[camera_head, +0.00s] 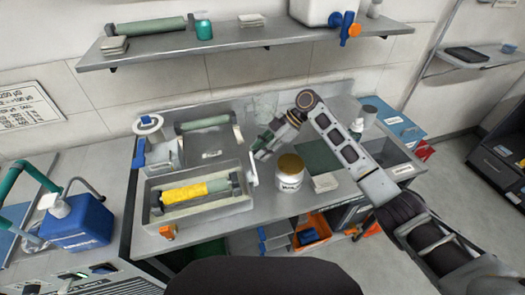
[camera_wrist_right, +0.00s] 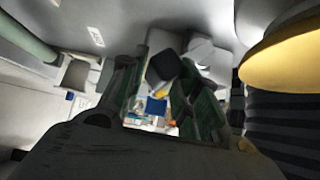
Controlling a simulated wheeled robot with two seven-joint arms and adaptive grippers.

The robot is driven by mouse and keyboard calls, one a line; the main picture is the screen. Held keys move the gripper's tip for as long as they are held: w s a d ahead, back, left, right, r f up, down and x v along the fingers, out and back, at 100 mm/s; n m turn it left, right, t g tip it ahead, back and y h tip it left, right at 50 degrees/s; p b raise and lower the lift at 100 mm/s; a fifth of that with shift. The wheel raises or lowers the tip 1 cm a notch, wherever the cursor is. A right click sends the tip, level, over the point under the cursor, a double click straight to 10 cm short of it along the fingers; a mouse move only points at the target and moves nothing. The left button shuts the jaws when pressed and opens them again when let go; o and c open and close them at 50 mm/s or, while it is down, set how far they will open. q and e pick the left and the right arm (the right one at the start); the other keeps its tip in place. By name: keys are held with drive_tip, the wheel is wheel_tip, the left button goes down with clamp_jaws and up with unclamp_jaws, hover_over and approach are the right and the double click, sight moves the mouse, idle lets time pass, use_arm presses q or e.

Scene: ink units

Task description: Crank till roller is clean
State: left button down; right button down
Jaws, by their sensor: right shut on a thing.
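The roller (camera_head: 184,192) lies across a grey tray unit (camera_head: 205,211) left of centre in the head view. Yellow ink covers most of it; its right end is grey-green and bare. A pale crank arm (camera_head: 253,170) stands at the unit's right side. My right gripper (camera_head: 262,150) reaches in from the right and is shut at the crank's top. In the right wrist view, a dark crank handle (camera_wrist_right: 163,66) shows between its green fingers (camera_wrist_right: 160,95). The fingers hide much of the handle in the head view. My left gripper is not in view.
A jar with a gold lid (camera_head: 290,173) stands close to my right gripper; its lid fills the upper right of the wrist view (camera_wrist_right: 285,55). Behind the unit is a second green roller (camera_head: 203,123). A blue jug (camera_head: 77,225) stands left; a shelf (camera_head: 235,38) hangs above.

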drive_tip(key=shift+f, duration=0.2)
drive_tip(key=c, duration=1.2)
unclamp_jaws()
drive_tip(key=shift+c, duration=0.2)
drive_tip(key=shift+v, duration=0.8)
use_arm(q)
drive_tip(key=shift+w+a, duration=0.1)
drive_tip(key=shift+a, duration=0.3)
use_arm(e)
drive_tip(key=v, duration=1)
drive_tip(key=shift+r, duration=0.2)
drive_tip(key=shift+w+d, duration=0.1)
